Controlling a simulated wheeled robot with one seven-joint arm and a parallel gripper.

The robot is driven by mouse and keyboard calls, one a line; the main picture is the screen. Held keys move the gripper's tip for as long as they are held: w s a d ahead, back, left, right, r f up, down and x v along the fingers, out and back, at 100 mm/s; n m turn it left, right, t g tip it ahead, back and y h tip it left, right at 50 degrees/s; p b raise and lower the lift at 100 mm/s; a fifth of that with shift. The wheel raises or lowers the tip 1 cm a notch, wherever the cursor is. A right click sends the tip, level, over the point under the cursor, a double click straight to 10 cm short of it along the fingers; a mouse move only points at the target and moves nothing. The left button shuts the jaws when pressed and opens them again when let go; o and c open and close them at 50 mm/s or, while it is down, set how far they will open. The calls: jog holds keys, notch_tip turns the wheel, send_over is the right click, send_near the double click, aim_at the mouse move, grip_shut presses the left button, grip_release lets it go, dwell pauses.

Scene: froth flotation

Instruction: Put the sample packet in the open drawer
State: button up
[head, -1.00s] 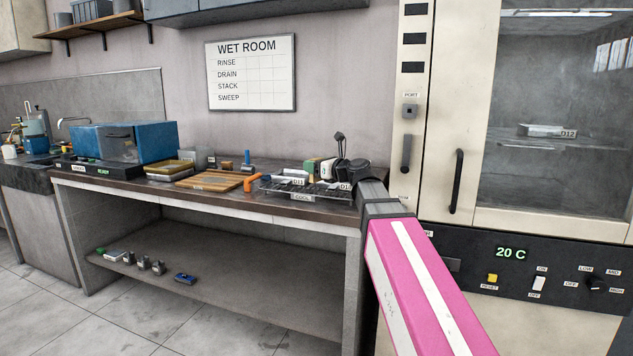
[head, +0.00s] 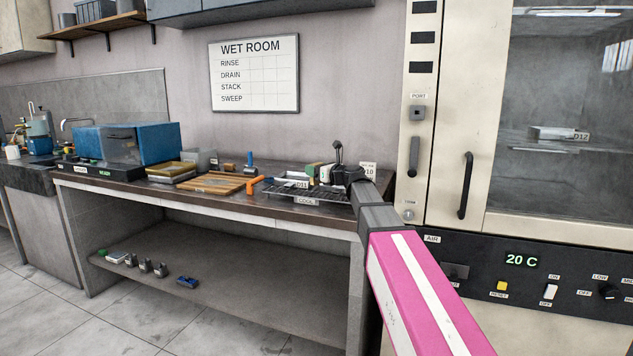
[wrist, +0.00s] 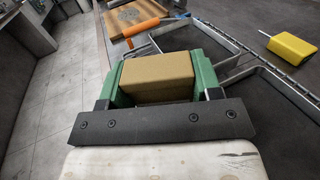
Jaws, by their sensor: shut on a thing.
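My gripper (wrist: 158,80) is shut on a tan, box-shaped packet (wrist: 158,70), with a green finger on each side of it in the wrist view. I take this to be the sample packet; no label shows on it. I cannot make out an open drawer in either view.
A tall cabinet with a glass door (head: 560,130) and control panel (head: 530,275) stands right. Small items lie on the lower shelf (head: 240,290). The floor in front is clear.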

jog(key=shift+f, duration=2.05)
jog(key=shift+f, duration=0.1)
jog(key=o, duration=1)
